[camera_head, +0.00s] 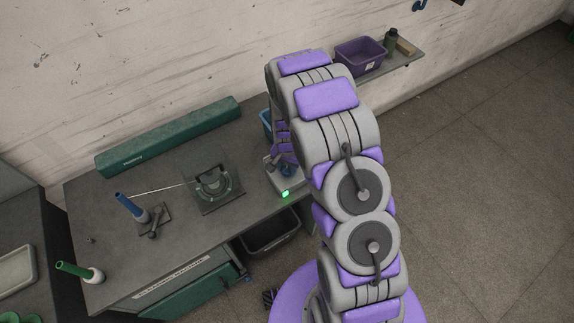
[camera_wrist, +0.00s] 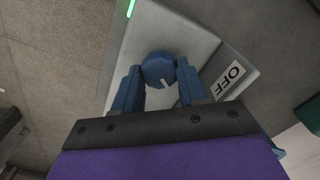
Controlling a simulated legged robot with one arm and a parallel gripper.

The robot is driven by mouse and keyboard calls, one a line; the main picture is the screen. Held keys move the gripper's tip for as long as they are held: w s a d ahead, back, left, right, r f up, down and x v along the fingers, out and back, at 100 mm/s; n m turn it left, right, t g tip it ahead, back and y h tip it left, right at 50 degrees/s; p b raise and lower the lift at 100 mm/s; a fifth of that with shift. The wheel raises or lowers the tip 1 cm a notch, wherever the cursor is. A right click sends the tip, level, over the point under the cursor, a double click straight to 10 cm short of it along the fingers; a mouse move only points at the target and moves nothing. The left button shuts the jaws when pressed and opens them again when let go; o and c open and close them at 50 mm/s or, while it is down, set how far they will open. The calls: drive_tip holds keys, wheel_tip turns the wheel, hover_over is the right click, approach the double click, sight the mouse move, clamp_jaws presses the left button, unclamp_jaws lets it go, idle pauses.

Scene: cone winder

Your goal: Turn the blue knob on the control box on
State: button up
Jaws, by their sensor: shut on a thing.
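The blue knob (camera_wrist: 157,68) sits on the pale control box (camera_wrist: 200,40) in the wrist view. A short white mark on the knob points toward the bottom of the picture, slightly right. My gripper (camera_wrist: 159,72) has its two blue fingers on either side of the knob, shut on it. A white OFF label (camera_wrist: 228,80) is on the box to the right. A green light (camera_wrist: 131,8) glows at the box's edge. In the head view, the control box (camera_head: 290,186) stands at the table's right end, partly hidden by my arm.
The grey table (camera_head: 110,195) carries a long green case (camera_head: 170,137), a blue cone (camera_head: 130,206) and a dark plate with a ring-shaped part (camera_head: 213,187). A purple bin (camera_head: 360,55) stands on the wall shelf. A dark bin (camera_head: 270,235) is below the table. Floor to the right is clear.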

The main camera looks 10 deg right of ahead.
sight(286, 169)
drive_tip(key=shift+s, duration=0.15)
idle(0.3)
drive_tip(key=o, duration=1.1)
drive_tip(key=shift+a, duration=0.1)
drive_tip(key=shift+c, duration=0.2)
wheel_tip(286, 169, up, 17)
drive_tip(key=p, duration=0.1)
drive_tip(key=shift+r, duration=0.15)
